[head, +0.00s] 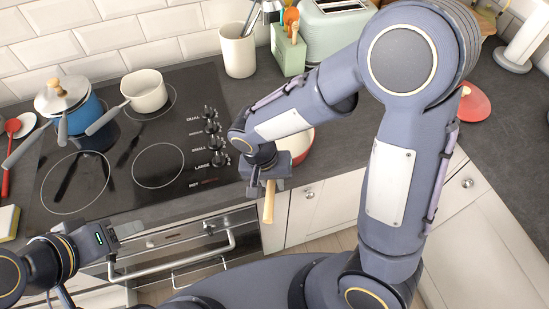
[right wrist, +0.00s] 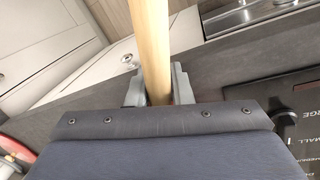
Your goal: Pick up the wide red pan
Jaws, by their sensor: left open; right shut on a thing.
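The wide red pan (head: 304,153) is on the slate worktop right of the hob in the head view. It has a red outside and a pale inside. My right arm and gripper hide much of it. Its pale wooden handle (head: 269,203) points toward the front edge. My right gripper (head: 267,187) is shut around this handle. In the right wrist view the handle (right wrist: 153,50) stands between the two fingers, and the pan's body cannot be made out. My left gripper (head: 122,230) is open and empty in front of the oven, away from the pan.
A blue pot (head: 84,118) with a lid and a cream saucepan (head: 147,92) stand on the black hob (head: 185,160). A cream utensil jar (head: 238,50), green block (head: 288,48) and toaster (head: 330,30) stand behind. A red lid-like thing (head: 474,106) lies at right.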

